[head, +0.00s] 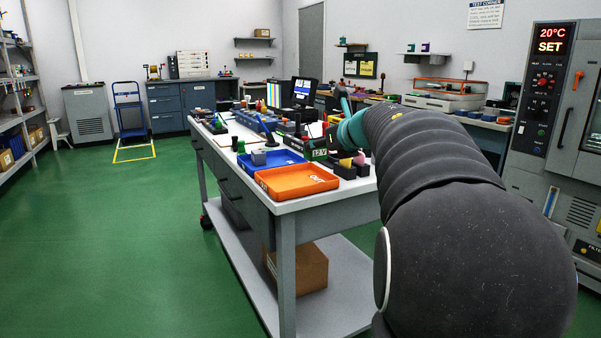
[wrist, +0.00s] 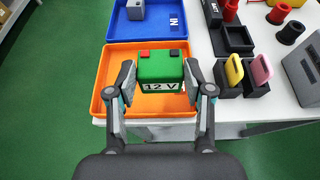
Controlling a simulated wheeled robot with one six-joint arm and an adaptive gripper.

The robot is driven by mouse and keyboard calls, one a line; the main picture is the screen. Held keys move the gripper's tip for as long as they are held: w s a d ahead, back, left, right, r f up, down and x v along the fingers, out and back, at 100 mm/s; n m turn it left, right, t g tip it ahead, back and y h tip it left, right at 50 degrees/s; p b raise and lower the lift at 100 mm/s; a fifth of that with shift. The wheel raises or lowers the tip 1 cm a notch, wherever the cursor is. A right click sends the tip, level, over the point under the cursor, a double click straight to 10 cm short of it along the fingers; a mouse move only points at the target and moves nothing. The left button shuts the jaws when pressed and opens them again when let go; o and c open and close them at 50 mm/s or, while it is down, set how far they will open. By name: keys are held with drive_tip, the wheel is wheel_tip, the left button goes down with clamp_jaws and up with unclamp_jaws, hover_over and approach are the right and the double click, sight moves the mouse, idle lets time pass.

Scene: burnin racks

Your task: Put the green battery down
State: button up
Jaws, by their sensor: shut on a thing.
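The green battery (wrist: 160,68) is a block with a "12 V" label and a red and a dark terminal on top. In the wrist view my gripper (wrist: 160,78) is shut on it, one finger on each side. The battery shows over the orange tray (wrist: 102,80); I cannot tell whether it touches the tray floor. The orange tray (head: 297,181), marked "OUT", lies at the near end of the workbench.
A blue tray (wrist: 122,32) marked "IN" lies beyond the orange one and holds a grey block (wrist: 135,10). Dark blocks with yellow and pink handles (wrist: 247,78) stand right of the orange tray. The workbench (head: 310,200) has a lower shelf with a cardboard box (head: 308,267).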

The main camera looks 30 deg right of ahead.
drive_tip(key=w+a+f, duration=0.2)
drive_tip(key=w, duration=0.1)
drive_tip(key=w+a+f, duration=0.1)
drive_tip(key=shift+w+a+f, duration=0.2)
drive_tip(key=shift+w+f, duration=0.1)
drive_tip(key=shift+w, duration=0.1)
drive_tip(key=shift+f+b, duration=0.9)
drive_tip(key=shift+f, duration=1.1)
drive_tip(key=shift+f, duration=0.15)
drive_tip(key=o, duration=1.3)
